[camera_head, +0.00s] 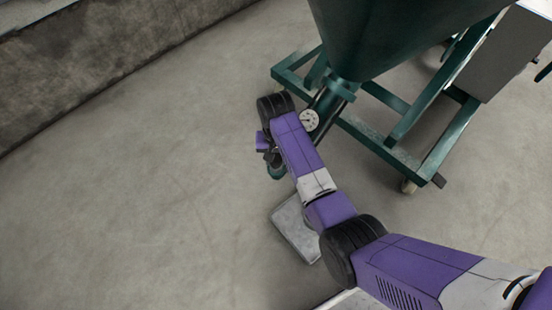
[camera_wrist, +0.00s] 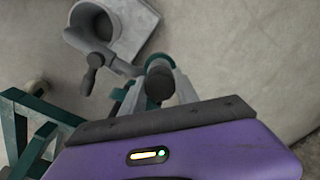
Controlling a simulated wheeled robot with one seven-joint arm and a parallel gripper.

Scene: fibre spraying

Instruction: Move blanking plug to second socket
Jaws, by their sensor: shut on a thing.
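My gripper (camera_wrist: 156,70) is shut on the blanking plug (camera_wrist: 159,86), a dark grey rounded piece between the teal-edged fingers in the wrist view. In the head view my gripper (camera_head: 275,166) is small and partly hidden by my purple arm; the plug cannot be made out there. A grey round socket (camera_wrist: 76,36) with a dark open mouth stands on a pale plate (camera_wrist: 137,22), up and left of the plug in the wrist view. A grey lever-like part (camera_wrist: 93,68) lies between them. Whether the plug touches it, and which socket this is, I cannot tell.
A green hopper (camera_head: 385,35) on a wheeled green frame (camera_head: 405,150) stands close right of my gripper. A dial gauge (camera_head: 309,120) and grey box (camera_head: 510,52) are there. A pale slab (camera_head: 290,225) lies below my arm. The left floor is clear up to a wall (camera_head: 100,45).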

